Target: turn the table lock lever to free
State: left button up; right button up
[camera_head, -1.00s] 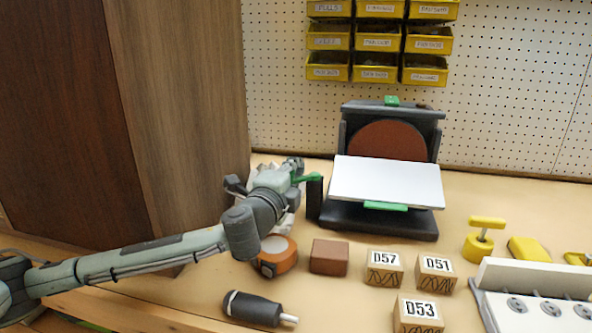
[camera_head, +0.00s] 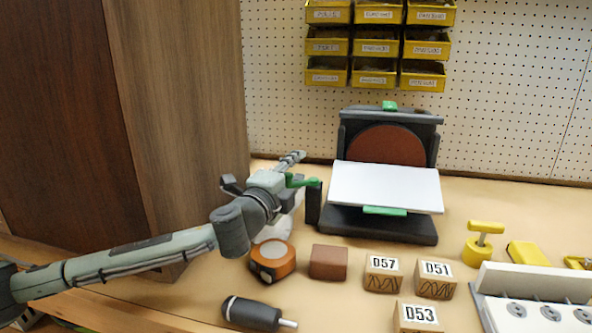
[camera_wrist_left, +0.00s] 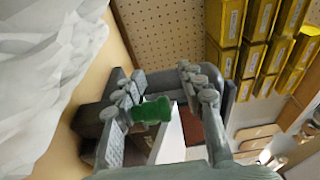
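The lock lever (camera_head: 304,183) is a small green handle on a dark post at the left side of the black disc sander (camera_head: 378,220). The sander's white table (camera_head: 388,187) is tilted down toward the front. My left gripper (camera_head: 291,178) is at the lever's left end, with its fingers spread. In the left wrist view the lever's green knob (camera_wrist_left: 152,110) shows between the two fingers, closer to the left one, with a clear gap to the right one. I cannot tell whether the left finger touches it. My right gripper is not in view.
An orange tape measure (camera_head: 272,262), a brown block (camera_head: 328,262), a dark screwdriver (camera_head: 252,312) and numbered blocks (camera_head: 383,272) lie in front. Crumpled white material (camera_wrist_left: 45,70) is beside the gripper.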

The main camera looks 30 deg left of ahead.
pick_arm(q)
jog(key=shift+s+f, duration=0.1)
jog(key=s, duration=1.1)
jog(key=shift+s+d, duration=0.4)
